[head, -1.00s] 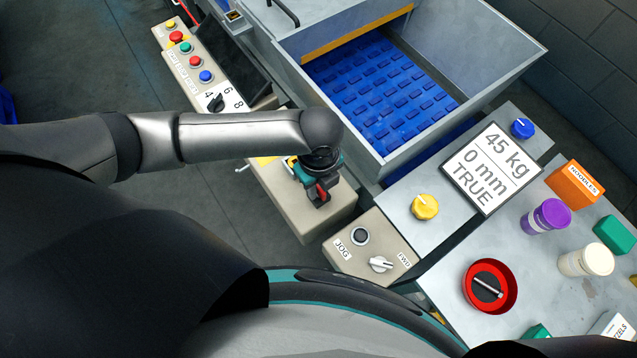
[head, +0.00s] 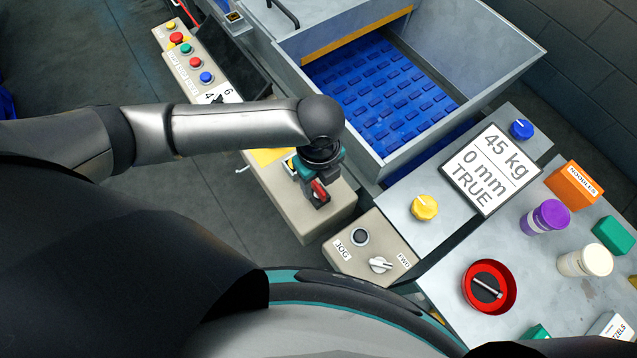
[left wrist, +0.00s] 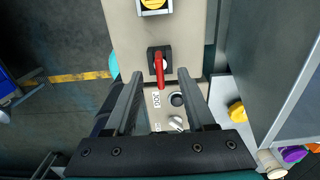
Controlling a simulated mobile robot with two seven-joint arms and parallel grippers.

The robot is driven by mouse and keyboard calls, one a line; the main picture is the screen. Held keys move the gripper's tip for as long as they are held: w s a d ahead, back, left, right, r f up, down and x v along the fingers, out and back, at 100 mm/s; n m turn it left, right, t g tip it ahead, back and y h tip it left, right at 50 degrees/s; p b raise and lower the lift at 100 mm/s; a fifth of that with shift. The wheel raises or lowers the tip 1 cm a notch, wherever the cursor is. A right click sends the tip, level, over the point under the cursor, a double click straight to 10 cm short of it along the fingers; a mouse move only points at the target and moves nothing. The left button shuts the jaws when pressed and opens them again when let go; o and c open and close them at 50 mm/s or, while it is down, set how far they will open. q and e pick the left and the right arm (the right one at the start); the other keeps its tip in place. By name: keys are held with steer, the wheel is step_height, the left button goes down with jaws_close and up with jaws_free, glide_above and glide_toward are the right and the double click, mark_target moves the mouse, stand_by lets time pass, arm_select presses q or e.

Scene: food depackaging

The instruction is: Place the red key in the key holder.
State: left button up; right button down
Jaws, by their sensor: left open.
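The red key (head: 319,188) is at the black square key holder (left wrist: 152,53) on the top of the beige box. In the left wrist view the key (left wrist: 159,68) overlaps the holder's round centre, its red handle pointing towards my gripper. It looks seated there, but its tip is hidden. My left gripper (left wrist: 160,73) is open, with its two black fingers apart on either side of the key and a gap to each. In the head view my left gripper (head: 316,178) is just above the holder. My right gripper is not in view.
A beige JOG box (head: 355,262) with a knob stands beside the key box. The blue-belted metal hopper (head: 375,160) is close behind.

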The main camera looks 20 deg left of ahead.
mark_target(319, 187)
arm_select(q)
step_height(319, 187, up, 9)
steer(key=shift+r+p, duration=0.15)
steer(key=shift+p, duration=0.2)
